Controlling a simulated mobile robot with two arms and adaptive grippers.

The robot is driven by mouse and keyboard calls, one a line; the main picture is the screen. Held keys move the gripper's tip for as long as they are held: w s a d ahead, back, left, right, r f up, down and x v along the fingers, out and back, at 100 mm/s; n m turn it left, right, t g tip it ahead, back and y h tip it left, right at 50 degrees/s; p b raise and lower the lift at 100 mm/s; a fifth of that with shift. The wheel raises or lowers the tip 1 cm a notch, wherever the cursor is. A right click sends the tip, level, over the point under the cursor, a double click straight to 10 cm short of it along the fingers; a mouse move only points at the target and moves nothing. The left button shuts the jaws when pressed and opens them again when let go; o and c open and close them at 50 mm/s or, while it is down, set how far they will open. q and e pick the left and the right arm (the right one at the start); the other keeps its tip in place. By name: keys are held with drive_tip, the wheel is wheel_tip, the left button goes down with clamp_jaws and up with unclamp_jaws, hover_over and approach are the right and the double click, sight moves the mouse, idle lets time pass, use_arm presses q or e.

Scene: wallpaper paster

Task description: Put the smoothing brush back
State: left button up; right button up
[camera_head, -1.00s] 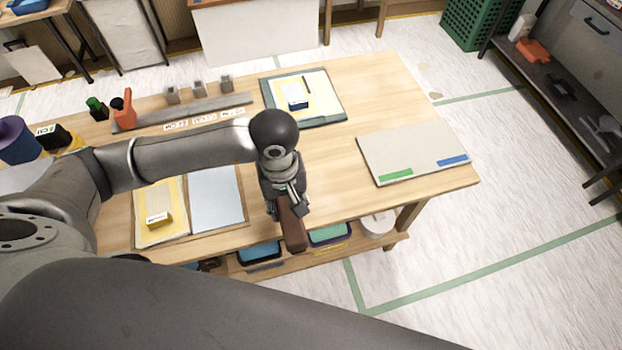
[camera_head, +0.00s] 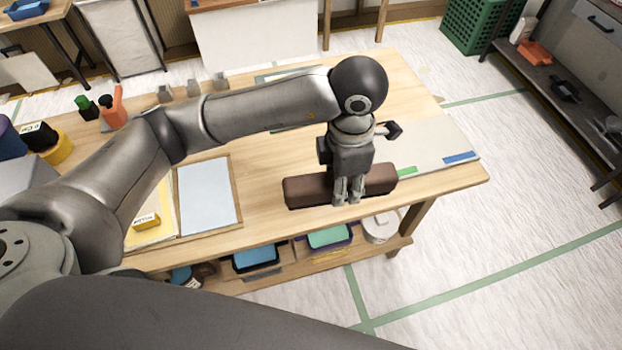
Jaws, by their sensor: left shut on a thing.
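The smoothing brush (camera_head: 305,191) is a long brown block, roughly level and lying left to right in the picture. My left gripper (camera_head: 348,193) points down and is shut on its middle, hiding part of it. Brush and gripper show over the table's front right part, in front of a pale board (camera_head: 435,148) with a green and a blue strip. The brush overlaps the board's near left corner in the picture; I cannot tell its height above the table. My right gripper is not in view.
The wooden table (camera_head: 262,150) has bare room left of the brush. A framed light-blue sheet (camera_head: 208,193) lies at left. Blue (camera_head: 256,256) and green (camera_head: 330,237) trays and a white roll (camera_head: 381,228) sit on the lower shelf. My forearm hides much of the back.

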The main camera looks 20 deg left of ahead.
use_arm(q)
drive_tip(key=shift+d+r, duration=0.1)
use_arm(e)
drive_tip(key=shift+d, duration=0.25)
use_arm(q)
drive_tip(key=shift+w, duration=0.1)
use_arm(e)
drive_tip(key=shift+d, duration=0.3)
use_arm(q)
drive_tip(key=w+a+f+p, duration=0.1)
drive_tip(key=w+a+f, duration=0.3)
drive_tip(key=w+a+f+p, duration=0.2)
drive_tip(key=w+a+f, duration=0.2)
drive_tip(key=w+a, duration=0.1)
drive_tip(key=shift+w+f, duration=0.25)
drive_tip(key=shift+f, duration=0.15)
drive_tip(key=f, duration=0.2)
drive_tip(key=f+p, duration=0.1)
drive_tip(key=shift+w+a, duration=0.3)
drive_tip(key=shift+f, duration=0.45)
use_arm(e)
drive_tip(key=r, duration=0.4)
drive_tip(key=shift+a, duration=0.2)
use_arm(q)
drive_tip(key=shift+f, duration=0.1)
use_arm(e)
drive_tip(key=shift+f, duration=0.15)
